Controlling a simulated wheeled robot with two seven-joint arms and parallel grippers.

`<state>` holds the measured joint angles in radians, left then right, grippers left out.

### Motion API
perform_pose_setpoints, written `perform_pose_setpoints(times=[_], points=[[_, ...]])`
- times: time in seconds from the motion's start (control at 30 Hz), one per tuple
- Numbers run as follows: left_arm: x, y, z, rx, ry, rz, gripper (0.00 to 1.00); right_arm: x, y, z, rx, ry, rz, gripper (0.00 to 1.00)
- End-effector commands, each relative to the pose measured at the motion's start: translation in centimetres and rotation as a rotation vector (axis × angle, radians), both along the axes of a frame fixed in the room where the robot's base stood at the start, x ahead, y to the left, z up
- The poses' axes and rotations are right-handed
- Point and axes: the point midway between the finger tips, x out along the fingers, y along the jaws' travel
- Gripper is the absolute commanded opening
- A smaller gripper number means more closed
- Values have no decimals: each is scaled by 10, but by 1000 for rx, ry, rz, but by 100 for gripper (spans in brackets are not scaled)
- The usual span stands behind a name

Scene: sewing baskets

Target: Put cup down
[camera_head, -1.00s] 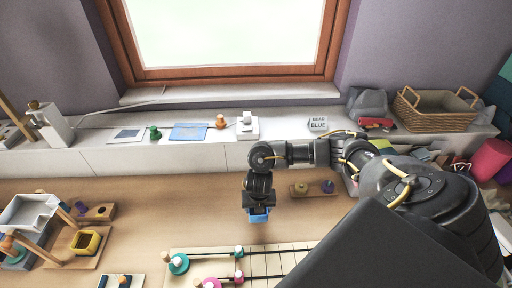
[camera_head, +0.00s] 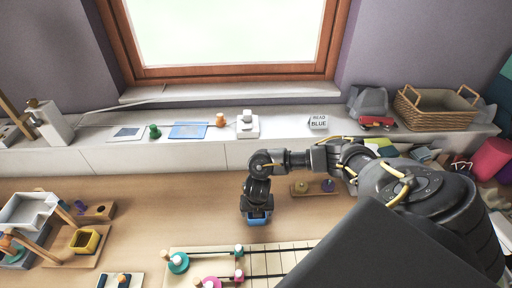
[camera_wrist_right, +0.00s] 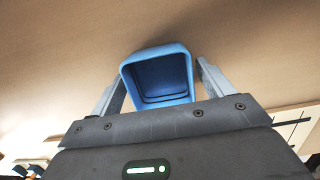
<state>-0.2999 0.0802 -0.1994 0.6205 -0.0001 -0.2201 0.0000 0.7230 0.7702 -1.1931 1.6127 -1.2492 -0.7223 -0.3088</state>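The small blue cup (camera_head: 258,219) is upright on the wooden table in the head view, behind the striped board. The right wrist view looks into its open, empty inside (camera_wrist_right: 164,78). My right gripper (camera_head: 257,211) is right above and around it, pointing down. In the right wrist view my gripper (camera_wrist_right: 160,72) has one finger on each side of the cup. A narrow gap shows at the right finger; the left finger is very close to the wall. The fingers look open. My left gripper is not in view.
The striped board (camera_head: 205,254) with pegs and rings lies in front of the cup. A small wooden peg base (camera_head: 313,190) is to its right. The table left of the cup is clear.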

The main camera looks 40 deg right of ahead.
Motion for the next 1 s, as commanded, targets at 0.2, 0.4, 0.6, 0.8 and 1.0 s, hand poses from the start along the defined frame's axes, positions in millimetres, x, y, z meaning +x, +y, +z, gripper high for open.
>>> perform_pose_setpoints(times=[0.2, 0.4, 0.6, 0.8, 1.0], points=[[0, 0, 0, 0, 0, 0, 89, 0, 0, 0, 0, 0, 0, 85], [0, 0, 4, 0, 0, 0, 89, 0, 1, 8, 1, -1, 2, 85], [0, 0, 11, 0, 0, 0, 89, -3, 4, 45, 2, -4, 4, 85], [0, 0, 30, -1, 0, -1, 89, -8, 7, 91, -1, -5, 5, 85], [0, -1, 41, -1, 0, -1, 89, -12, 10, 116, 0, -3, 2, 85]])
